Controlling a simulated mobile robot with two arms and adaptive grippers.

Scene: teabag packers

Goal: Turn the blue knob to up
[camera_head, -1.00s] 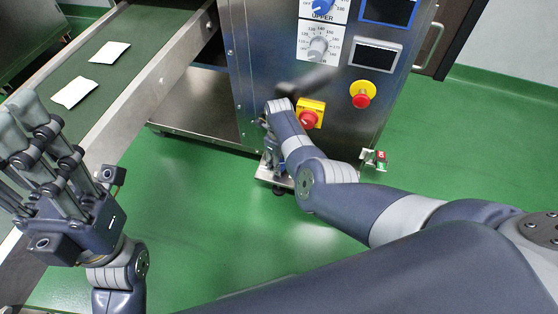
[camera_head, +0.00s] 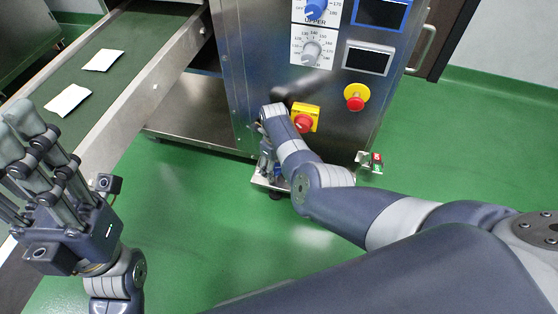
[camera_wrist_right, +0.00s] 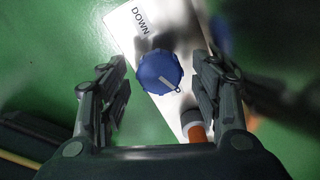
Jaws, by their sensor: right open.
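In the right wrist view a blue knob (camera_wrist_right: 160,73) with a pale pointer line sits on a light metal plate (camera_wrist_right: 125,22). The pointer line is toward the lower right of the picture. A "DOWN" label is printed near the plate's upper left. My right gripper (camera_wrist_right: 162,90) is open, with one finger on each side of the knob and gaps visible to both. In the head view my right gripper (camera_head: 268,165) is low by the machine's base, partly hidden by my arm. My left gripper (camera_head: 38,160) is raised at the left, fingers spread, holding nothing visible.
The steel machine (camera_head: 240,80) carries a dark-blue-framed screen, another blue dial (camera_head: 316,10) marked "UPPER", a grey dial (camera_head: 311,50) and red stop buttons (camera_head: 355,103). A conveyor (camera_head: 110,75) with two white packets lies left. Green floor is clear at the right.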

